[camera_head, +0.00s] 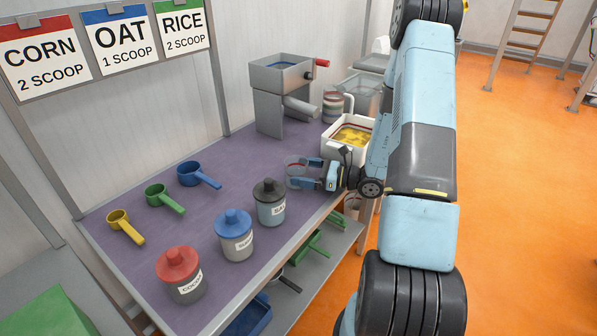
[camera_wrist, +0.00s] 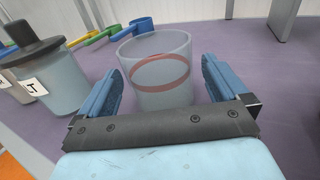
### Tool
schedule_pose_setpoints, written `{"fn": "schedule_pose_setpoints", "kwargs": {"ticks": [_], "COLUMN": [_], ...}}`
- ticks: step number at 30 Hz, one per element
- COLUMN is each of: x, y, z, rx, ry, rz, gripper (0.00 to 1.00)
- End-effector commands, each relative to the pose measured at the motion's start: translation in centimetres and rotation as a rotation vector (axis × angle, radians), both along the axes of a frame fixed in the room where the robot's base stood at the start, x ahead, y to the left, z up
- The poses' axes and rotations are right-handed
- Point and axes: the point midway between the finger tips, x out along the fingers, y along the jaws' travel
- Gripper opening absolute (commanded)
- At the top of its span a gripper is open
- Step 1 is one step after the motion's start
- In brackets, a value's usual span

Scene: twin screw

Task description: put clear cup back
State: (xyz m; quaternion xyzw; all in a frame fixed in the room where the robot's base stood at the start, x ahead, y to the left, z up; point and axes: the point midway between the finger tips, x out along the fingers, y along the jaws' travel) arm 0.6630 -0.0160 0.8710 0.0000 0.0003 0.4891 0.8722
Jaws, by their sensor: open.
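A clear cup (camera_wrist: 160,88) with a red band stands upright on the purple table between the open fingers of my gripper (camera_wrist: 160,100) in the wrist view. A gap shows between the cup and each finger, so it is not gripped. In the head view the cup (camera_head: 295,166) is at the fingertips of my gripper (camera_head: 303,174), just right of the black-lidded jar; the fingers partly hide it.
A black-lidded jar (camera_head: 270,206) stands close to my gripper, with blue-lidded (camera_head: 235,238) and red-lidded (camera_head: 180,277) jars nearer. Yellow, green and blue scoops (camera_head: 196,175) lie behind. A white bin (camera_head: 347,140) with yellow contents, a clear container (camera_head: 361,94) and a grey machine (camera_head: 280,95) stand farther back.

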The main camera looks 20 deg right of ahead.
Motion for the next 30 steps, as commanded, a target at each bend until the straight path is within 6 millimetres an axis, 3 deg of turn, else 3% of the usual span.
{"fn": "schedule_pose_setpoints", "kwargs": {"ticks": [9, 18, 23, 30], "x": [-3.2, -5.0, -5.3, -6.8], "y": [-5.4, -8.2, -7.9, -4.3], "z": [0.0, 0.0, 0.8, 5.5], "rx": [-0.001, 0.000, -0.025, -0.188], "ry": [0.000, 0.000, -0.012, -0.093], "rz": [-0.004, -0.001, 0.032, 0.236], "gripper": [1.00, 1.00, 1.00, 1.00]}}
